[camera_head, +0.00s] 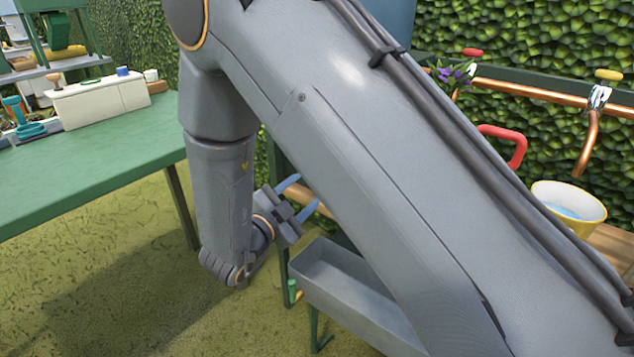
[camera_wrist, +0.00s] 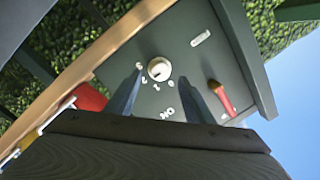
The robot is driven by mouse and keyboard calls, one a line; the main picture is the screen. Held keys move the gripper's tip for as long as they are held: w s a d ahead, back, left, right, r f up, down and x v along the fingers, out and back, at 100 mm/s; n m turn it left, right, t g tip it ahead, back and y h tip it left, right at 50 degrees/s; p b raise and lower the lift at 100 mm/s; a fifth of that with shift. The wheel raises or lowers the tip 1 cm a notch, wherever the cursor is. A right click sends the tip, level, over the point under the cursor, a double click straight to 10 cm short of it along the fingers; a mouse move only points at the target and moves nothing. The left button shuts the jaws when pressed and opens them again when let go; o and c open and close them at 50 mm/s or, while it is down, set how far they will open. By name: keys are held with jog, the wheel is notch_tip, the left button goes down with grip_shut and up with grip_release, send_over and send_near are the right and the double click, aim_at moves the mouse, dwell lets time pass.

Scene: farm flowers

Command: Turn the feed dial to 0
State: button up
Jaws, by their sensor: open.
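The feed dial (camera_wrist: 159,69) is a round cream knob with a dark mark, on a dark grey panel (camera_wrist: 205,65) in the wrist view. Small pale characters surround part of it, too small to read surely, so I cannot tell its setting. My gripper (camera_head: 297,196) is open, with its blue fingers spread. In the wrist view the two fingers appear on either side of the dial; I see no clear contact. The dial does not show in the head view, where my arm blocks much of the middle.
A red-handled lever (camera_wrist: 221,98) is on the same panel, right of the dial. A grey trough (camera_head: 345,290) stands below my gripper in the head view. A green table (camera_head: 90,185) is at left, and a yellow bucket (camera_head: 567,208) at right.

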jog(key=x, duration=0.4)
jog(key=shift+w+d, duration=0.15)
jog(key=shift+w, duration=0.1)
jog(key=c, duration=1)
